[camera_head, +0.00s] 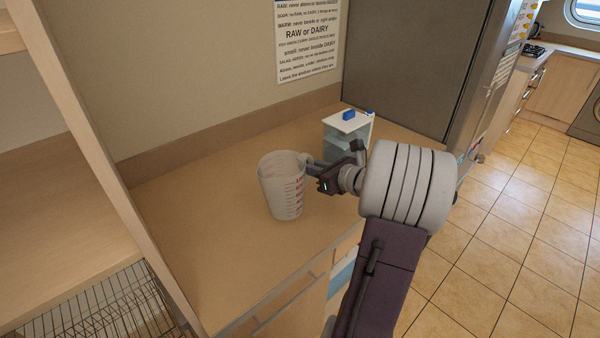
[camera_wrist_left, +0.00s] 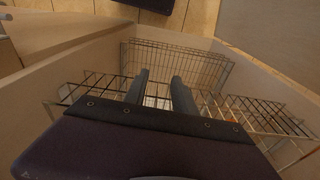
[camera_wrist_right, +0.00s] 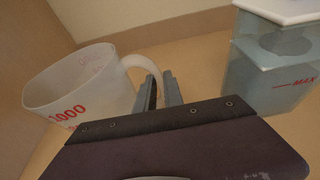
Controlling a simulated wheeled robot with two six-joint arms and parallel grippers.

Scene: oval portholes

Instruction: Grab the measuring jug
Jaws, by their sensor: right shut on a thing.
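The measuring jug (camera_head: 281,190) is a translucent white cup with red markings, standing upright on the wooden counter in the head view. It also shows in the right wrist view (camera_wrist_right: 82,92), with its handle (camera_wrist_right: 143,68) on the right side. My right gripper (camera_head: 312,168) reaches in from the right at the handle; in the right wrist view its fingers (camera_wrist_right: 161,90) are shut on the handle. My left gripper (camera_wrist_left: 158,88) shows only in the left wrist view, with its two fingers apart and nothing seen between them, above wire racks.
A clear container with a white lid and MAX mark (camera_wrist_right: 275,55) stands behind the jug near the wall, close to my right gripper; it is also in the head view (camera_head: 345,132). A wooden shelf unit (camera_head: 95,135) bounds the counter at left. The counter's front left is bare.

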